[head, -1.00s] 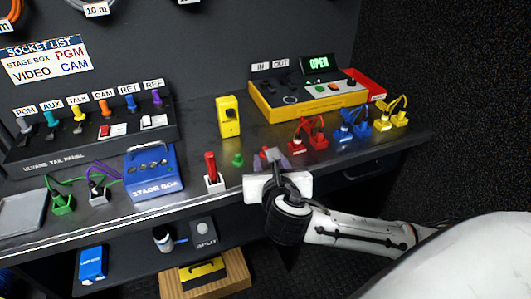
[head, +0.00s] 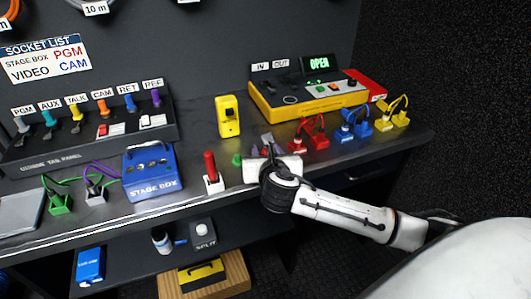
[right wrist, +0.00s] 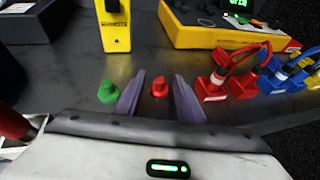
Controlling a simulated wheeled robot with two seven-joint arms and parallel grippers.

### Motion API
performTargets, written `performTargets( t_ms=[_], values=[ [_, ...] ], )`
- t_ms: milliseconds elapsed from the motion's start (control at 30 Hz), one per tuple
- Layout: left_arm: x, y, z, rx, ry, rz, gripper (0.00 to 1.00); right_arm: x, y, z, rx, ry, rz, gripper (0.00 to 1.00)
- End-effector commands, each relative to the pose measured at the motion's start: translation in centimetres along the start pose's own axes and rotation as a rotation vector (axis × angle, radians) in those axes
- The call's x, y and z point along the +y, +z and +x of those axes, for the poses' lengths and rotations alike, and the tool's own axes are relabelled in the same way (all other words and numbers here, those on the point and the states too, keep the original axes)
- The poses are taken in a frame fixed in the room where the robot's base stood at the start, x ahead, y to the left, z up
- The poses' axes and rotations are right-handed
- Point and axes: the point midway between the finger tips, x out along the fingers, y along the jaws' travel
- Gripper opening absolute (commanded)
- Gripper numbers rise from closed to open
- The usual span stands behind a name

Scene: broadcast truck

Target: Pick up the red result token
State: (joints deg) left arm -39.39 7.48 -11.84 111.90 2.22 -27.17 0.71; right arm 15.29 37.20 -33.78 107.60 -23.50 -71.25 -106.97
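The red result token (right wrist: 159,88) is a small red piece standing on the dark desk top. In the right wrist view it sits between the two grey-purple fingers of my right gripper (right wrist: 158,92), with a visible gap on each side. My right gripper is open and low over the desk; it also shows in the head view (head: 267,147), where its fingers mostly hide the red token. A similar green token (right wrist: 108,91) stands just outside the left finger and shows in the head view (head: 237,160). My left gripper is not in view.
A yellow device (head: 228,116) stands behind the tokens. A red-handled switch (head: 212,173) is left of the gripper, and red plugs (head: 311,133) are close on its right. The blue stage box (head: 152,174) and yellow console (head: 305,97) are farther off.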

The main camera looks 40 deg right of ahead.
Motion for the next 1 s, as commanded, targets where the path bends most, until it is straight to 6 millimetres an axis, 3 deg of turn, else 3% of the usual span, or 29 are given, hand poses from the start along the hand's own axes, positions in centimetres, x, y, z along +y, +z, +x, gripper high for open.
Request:
performTargets(
  t_ms=[33, 200, 567, 1000],
  values=[
    [0.0, -0.1, 0.0, 0.001, 0.0, 0.0, 0.67, 0.0, 0.0, 0.0, 0.0, 0.0, 0.0, 0.28],
    [0.0, -0.1, 0.0, 0.002, -0.001, 0.0, 0.67, 0.0, 0.0, 0.0, 0.0, 0.0, 0.0, 0.0],
    [-0.2, -0.3, -0.1, 0.005, -0.003, -0.001, 0.67, 0.0, 0.6, -0.2, -0.001, -0.001, 0.001, 0.0],
    [-0.6, -1.2, -1.1, 0.009, -0.012, -0.009, 0.67, 0.0, 8.1, -3.3, -0.004, 0.0, 0.002, 0.0]
  ],
)
